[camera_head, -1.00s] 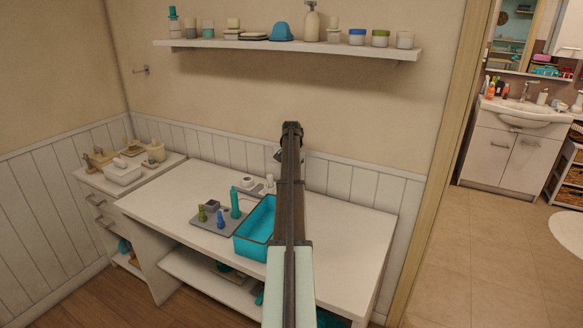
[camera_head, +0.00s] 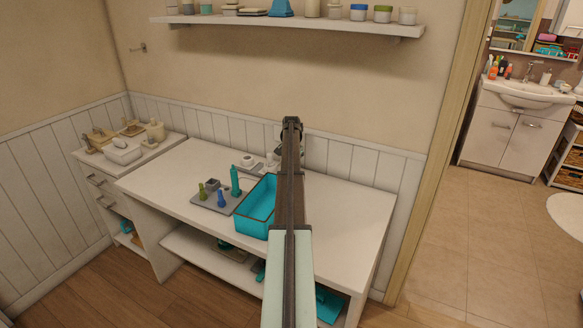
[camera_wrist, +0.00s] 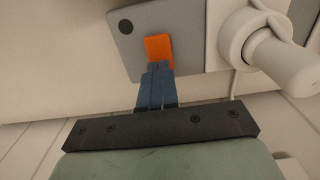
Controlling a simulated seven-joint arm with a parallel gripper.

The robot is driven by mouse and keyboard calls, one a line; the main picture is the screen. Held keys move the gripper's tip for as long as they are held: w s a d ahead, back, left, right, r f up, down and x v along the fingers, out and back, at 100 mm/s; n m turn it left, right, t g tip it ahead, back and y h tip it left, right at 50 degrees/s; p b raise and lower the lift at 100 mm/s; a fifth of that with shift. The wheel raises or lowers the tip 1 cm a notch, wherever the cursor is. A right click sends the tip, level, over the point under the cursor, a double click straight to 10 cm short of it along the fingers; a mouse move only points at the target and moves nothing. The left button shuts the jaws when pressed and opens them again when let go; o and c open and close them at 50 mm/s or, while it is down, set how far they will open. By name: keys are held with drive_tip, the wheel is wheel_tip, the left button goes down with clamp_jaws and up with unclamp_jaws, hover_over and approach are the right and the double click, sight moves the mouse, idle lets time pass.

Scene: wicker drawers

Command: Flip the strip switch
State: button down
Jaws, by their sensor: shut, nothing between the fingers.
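In the wrist view, an orange switch (camera_wrist: 158,47) sits on a grey plate (camera_wrist: 125,50) with a dark round spot near its corner. The blue fingers of my gripper (camera_wrist: 157,70) are shut together, with nothing between them. Their tips are right at the near edge of the orange switch; I cannot tell whether they touch it. A white plug-like piece with a cord (camera_wrist: 275,55) is beside the plate on the right. In the head view, my arm reaches over the white table toward the wall, and it hides the switch and the gripper's fingertips.
A teal bin (camera_head: 257,203) and a grey tray (camera_head: 212,203) with small coloured pieces stand on the white table (camera_head: 165,178), left of my arm. A shelf (camera_head: 290,23) with jars runs along the wall above. The table's right side looks clear.

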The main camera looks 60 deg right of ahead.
drive_tip(key=shift+f, duration=0.25)
drive_tip(key=shift+a+r, duration=0.1)
drive_tip(key=shift+a, duration=0.75)
drive_tip(key=shift+d+r, duration=0.1)
drive_tip(key=shift+r, duration=0.05)
wheel_tip(320, 180, up, 14)
idle(0.6)
